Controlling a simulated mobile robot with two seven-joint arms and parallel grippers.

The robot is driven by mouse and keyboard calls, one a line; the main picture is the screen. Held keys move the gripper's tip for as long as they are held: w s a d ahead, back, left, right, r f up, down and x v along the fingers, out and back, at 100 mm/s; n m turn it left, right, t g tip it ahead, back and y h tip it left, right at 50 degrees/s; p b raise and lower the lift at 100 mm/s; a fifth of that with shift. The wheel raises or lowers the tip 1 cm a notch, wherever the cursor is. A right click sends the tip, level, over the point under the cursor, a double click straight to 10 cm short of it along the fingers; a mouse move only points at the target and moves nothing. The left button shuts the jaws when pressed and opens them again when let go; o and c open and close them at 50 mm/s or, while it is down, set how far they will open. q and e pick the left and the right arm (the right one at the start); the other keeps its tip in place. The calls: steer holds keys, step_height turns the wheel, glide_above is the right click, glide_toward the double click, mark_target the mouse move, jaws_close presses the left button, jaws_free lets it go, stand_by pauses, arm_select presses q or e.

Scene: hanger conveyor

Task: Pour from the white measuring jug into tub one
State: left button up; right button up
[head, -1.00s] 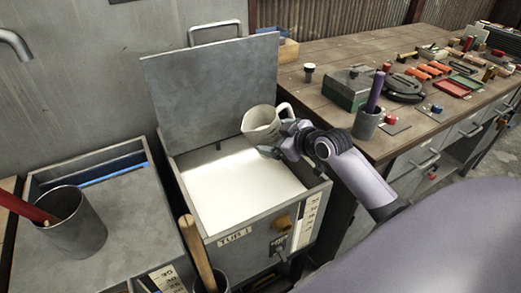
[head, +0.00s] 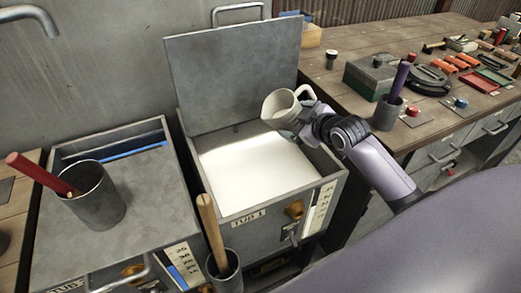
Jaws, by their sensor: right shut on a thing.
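The white measuring jug (head: 283,109) is in my right gripper (head: 306,123), which is shut on it. The jug is tilted, its mouth toward the left, above the right back part of tub one (head: 328,178). No stream from the jug can be made out. Tub one is a grey metal box with a "TUB 1" label, its lid (head: 238,75) raised at the back. White liquid (head: 255,172) fills it below the rim. My left gripper is not in view.
A second tub (head: 125,225) with a blue strip stands at left, a metal cup (head: 95,200) with a red handle on it. A cup with a wooden handle (head: 211,230) stands before tub one. A cluttered workbench (head: 345,90) is at right.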

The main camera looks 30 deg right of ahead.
steer(key=shift+r, duration=0.15)
steer(key=shift+d+n+h, duration=0.1)
steer(key=shift+n+h, duration=0.2)
steer(key=shift+d+n+h, duration=0.1)
steer(key=shift+n+h, duration=0.3)
stand_by(0.3)
steer(key=shift+n+h, duration=0.3)
steer(key=shift+n, duration=0.1)
steer(key=shift+f+n+h, duration=0.2)
steer(key=shift+n+h, duration=0.1)
